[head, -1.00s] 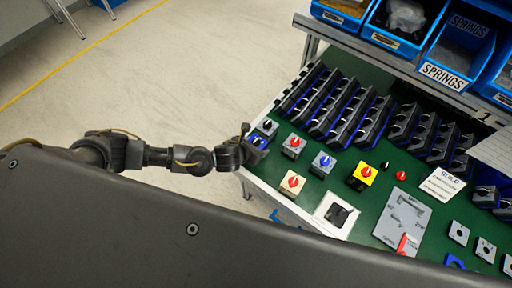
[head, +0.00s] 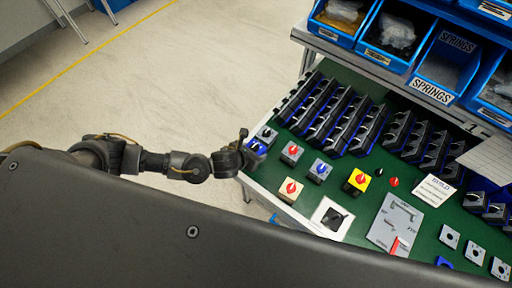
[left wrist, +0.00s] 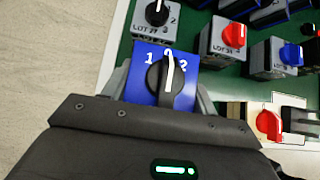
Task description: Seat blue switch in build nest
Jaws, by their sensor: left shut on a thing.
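My left gripper (head: 246,152) is shut on the blue switch (head: 257,147) at the bench's left edge. In the left wrist view the switch has a blue face plate (left wrist: 186,98) marked 1, 0, 2 and a black knob whose white line points at 0. The grey fingers close on its sides, and its underside is hidden. A white square plate with a dark middle (head: 318,213), possibly the build nest, lies near the front edge, to the right of the gripper. My right gripper is out of view.
A grey switch with a black knob (left wrist: 152,28) stands just beyond the held one. Grey switches with red (head: 291,153) and blue (head: 319,171) knobs, a cream one (head: 290,190) and a yellow one (head: 357,181) stand nearby. Black racks (head: 345,122) fill the back.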

